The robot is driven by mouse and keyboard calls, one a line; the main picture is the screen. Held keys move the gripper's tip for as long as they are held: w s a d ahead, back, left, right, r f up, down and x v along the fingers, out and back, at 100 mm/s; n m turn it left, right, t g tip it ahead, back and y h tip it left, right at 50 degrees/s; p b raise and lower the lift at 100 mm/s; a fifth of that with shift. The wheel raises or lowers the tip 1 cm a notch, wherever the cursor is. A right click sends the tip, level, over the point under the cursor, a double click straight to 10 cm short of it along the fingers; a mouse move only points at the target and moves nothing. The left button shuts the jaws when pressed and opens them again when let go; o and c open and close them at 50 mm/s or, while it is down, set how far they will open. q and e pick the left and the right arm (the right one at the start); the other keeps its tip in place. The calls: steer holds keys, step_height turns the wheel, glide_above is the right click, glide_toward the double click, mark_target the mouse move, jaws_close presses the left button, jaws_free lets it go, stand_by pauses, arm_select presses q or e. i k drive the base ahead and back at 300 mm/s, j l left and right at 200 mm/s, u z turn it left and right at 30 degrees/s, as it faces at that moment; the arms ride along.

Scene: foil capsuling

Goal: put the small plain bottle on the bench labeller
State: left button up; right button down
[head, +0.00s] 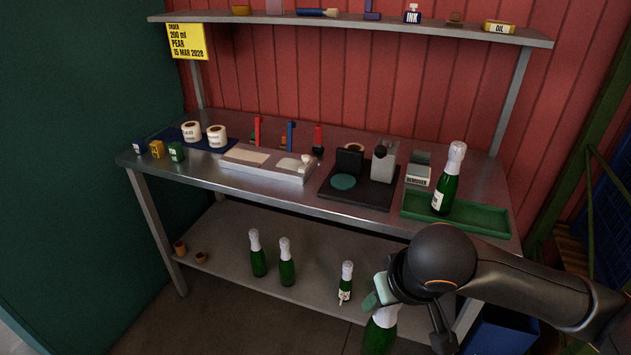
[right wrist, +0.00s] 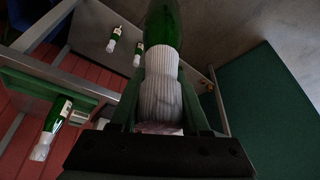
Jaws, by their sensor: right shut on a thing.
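My right gripper (head: 378,296) is shut on the white foil neck of a green bottle (head: 380,338), held in front of the lower shelf. In the right wrist view its pleated white neck sits between the fingers (right wrist: 160,100), and its green body (right wrist: 163,22) shows no label; its base is cut off. The bench labeller seems to be the black-based machine (head: 375,197) on the bench, with a round teal pad, a dark upright block and a grey housing. No bottle stands on it. My left gripper is not in view.
A labelled bottle (head: 446,182) stands on the green tray (head: 480,214). Two plain bottles (head: 258,256) (head: 286,264) and a labelled one (head: 346,284) stand on the lower shelf (head: 220,240). A grey flat device (head: 262,172) and label rolls (head: 216,136) occupy the bench left.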

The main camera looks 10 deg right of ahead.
mark_target(343, 180)
steer(key=u, duration=1.2)
steer(key=k+l, duration=0.1)
steer(key=l, duration=0.8)
steer(key=k+l, duration=0.15)
steer(key=l, duration=0.3)
steer(key=k+l+u, duration=0.1)
steer(key=l, duration=0.35)
steer(key=k+l, duration=0.1)
steer(key=l, duration=0.35)
